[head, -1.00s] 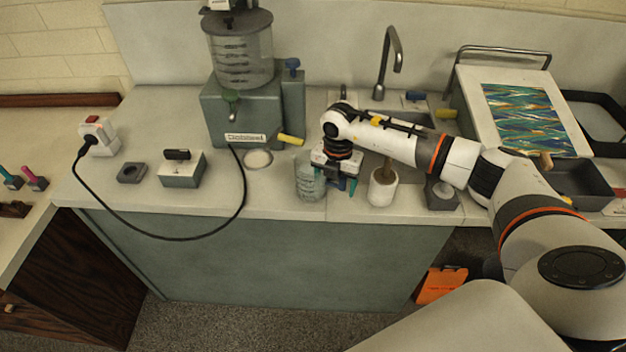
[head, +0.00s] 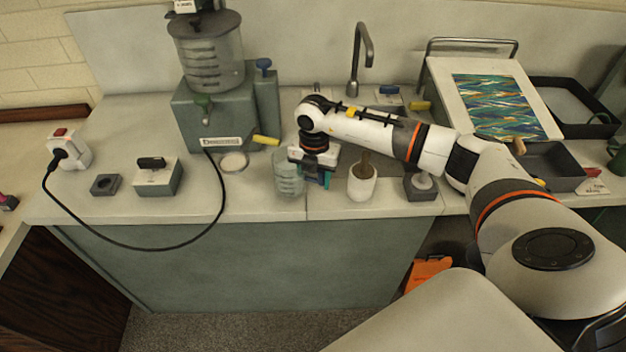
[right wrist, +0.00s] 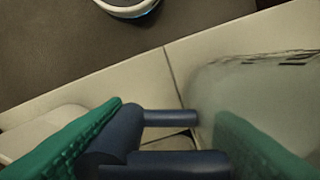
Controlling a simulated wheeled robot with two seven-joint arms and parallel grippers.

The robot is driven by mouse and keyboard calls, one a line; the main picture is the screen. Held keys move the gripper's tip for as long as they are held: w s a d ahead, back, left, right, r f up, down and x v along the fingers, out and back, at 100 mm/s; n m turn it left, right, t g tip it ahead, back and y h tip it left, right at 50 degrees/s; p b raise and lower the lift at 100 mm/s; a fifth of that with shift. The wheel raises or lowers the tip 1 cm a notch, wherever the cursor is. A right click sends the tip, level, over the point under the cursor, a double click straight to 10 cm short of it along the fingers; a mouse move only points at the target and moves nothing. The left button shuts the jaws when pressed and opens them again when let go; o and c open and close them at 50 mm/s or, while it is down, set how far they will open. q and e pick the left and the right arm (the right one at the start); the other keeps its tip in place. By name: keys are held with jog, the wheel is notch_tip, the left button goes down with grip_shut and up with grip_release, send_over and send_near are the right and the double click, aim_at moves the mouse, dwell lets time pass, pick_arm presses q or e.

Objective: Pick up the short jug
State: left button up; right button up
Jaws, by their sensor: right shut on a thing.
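The short jug (head: 288,178) is a clear, pale jug with markings, standing upright at the counter's front, left of my right gripper. My right gripper (head: 322,178) points down over the jug's right side. In the right wrist view, the green finger pads of my right gripper (right wrist: 168,120) are on either side of the jug's dark blue handle (right wrist: 117,132), and it is shut on it. The clear jug wall (right wrist: 255,90) shows at the right there. Part of the jug's top is hidden behind my gripper in the head view. My left gripper is out of view.
A white pot (head: 362,186) with a brown stick stands close right of my gripper. A grey machine (head: 212,122) with a clear tank stands behind left. A tap (head: 371,50) rises behind my arm. A black cable (head: 170,249) hangs over the counter's front.

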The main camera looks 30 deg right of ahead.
jog(key=shift+s+a+r, duration=0.1)
jog(key=shift+r, duration=0.05)
jog(key=s+a+b, duration=0.2)
jog(key=s+a, duration=0.2)
jog(key=s, duration=0.3)
jog(key=s+a+b, duration=0.3)
jog(key=s+a, duration=0.2)
jog(key=s, duration=0.3)
jog(key=shift+a+r, duration=0.1)
jog(key=shift+a, duration=0.05)
dwell(0.9)
